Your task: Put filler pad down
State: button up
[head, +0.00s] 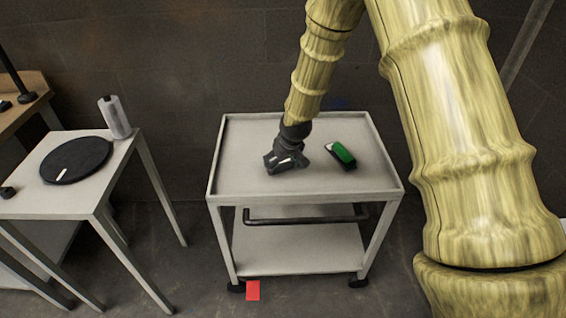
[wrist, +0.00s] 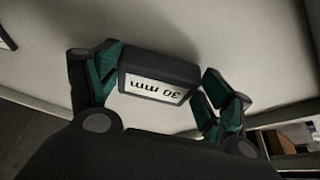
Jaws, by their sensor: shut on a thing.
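The filler pad (wrist: 160,66) is a dark block with a white label reading "30 mm", upside down in the wrist view. My gripper (wrist: 164,78) is shut on it, with green-padded fingers at its two ends. In the head view my gripper (head: 286,161) is low over the pale top of the grey cart (head: 235,172), near its middle. The pad is hard to make out there among the dark fingers. I cannot tell whether it touches the cart top.
A green and black object (head: 341,155) lies on the cart just right of my gripper. The cart's left and front areas are clear, within a raised rim. A table (head: 62,202) at left holds a black disc (head: 76,159) and a whitish cylinder (head: 114,117). A red card (head: 253,290) is on the floor.

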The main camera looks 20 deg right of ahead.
jog(key=shift+f, duration=0.15)
jog(key=o, duration=0.7)
jog(key=v, duration=1.2)
